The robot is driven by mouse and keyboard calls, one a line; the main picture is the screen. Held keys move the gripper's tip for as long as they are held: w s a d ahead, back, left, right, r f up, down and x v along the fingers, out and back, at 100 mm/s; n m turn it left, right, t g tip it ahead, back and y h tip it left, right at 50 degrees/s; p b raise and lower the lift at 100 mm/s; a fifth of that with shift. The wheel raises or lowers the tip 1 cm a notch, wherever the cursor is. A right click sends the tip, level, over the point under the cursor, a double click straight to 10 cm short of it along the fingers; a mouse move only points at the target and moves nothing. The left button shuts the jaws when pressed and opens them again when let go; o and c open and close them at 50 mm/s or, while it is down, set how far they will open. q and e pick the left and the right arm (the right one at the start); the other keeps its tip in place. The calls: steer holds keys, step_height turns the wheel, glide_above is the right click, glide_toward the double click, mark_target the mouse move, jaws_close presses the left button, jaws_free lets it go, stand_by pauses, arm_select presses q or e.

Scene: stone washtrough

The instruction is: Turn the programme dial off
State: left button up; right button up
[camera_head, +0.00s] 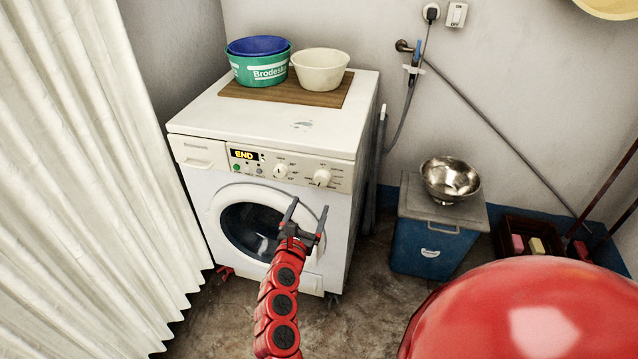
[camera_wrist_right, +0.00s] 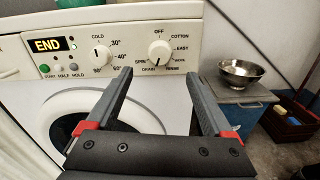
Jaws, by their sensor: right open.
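The programme dial (camera_head: 321,177) is the right-hand cream knob on the white washing machine (camera_head: 265,122). In the right wrist view the dial (camera_wrist_right: 159,52) has OFF above it, and COTTON, EASY, SPIN and DRAIN around it. My left gripper is not in view.
A second knob, the temperature dial (camera_wrist_right: 102,54), sits left of the programme dial. The display (camera_head: 244,155) reads END. Basins (camera_head: 320,69) stand on a board on top. A blue bin (camera_head: 425,242) with a metal bowl (camera_head: 450,178) stands right; a white curtain (camera_head: 80,180) hangs left.

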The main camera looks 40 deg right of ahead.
mark_target(321, 180)
steer(key=x, duration=1.1)
steer(key=shift+c, duration=0.2)
jaws_close()
steer(key=shift+p, duration=0.3)
